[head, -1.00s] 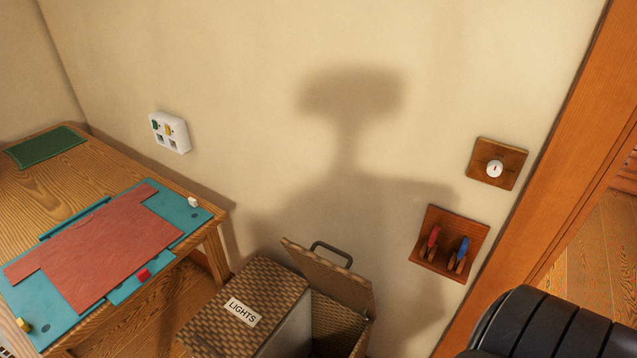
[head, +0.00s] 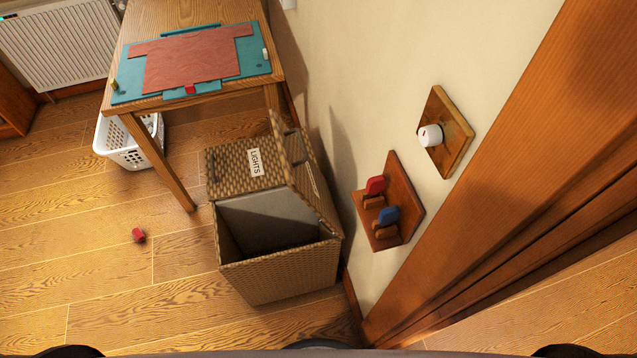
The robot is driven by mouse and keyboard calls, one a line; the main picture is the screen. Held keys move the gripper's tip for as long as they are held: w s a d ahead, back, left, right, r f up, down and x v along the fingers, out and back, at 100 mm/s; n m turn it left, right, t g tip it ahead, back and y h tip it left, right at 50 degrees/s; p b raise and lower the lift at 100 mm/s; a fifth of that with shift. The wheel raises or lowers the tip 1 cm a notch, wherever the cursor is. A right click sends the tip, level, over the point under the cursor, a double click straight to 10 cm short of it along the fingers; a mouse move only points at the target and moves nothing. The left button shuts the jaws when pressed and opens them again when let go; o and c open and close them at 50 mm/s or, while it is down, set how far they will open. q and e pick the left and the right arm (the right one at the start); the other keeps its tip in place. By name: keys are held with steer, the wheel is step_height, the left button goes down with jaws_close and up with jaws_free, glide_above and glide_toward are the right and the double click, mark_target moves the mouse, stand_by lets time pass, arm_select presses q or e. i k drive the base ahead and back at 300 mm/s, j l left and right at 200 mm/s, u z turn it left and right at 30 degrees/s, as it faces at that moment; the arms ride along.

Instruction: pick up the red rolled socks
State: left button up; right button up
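A small red bundle (head: 139,235), which looks like the red rolled socks, lies on the wooden floor at the left of the head view. It is in the open, in front of the table and left of the wicker hamper. It is too small to make out folds. Neither gripper shows; only dark parts of my own body show along the bottom edge.
The wicker hamper (head: 290,274) labelled LIGHTS has one side open. A wooden table (head: 190,30) holds a red shirt (head: 190,60) on a teal board (head: 258,62). A white basket (head: 118,150) stands under it. The floor around the bundle is clear.

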mark_target(137, 234)
steer(key=u, duration=1.7)
steer(key=i+j+z, duration=0.1)
steer(key=i+j, duration=0.05)
steer(key=i, duration=0.1)
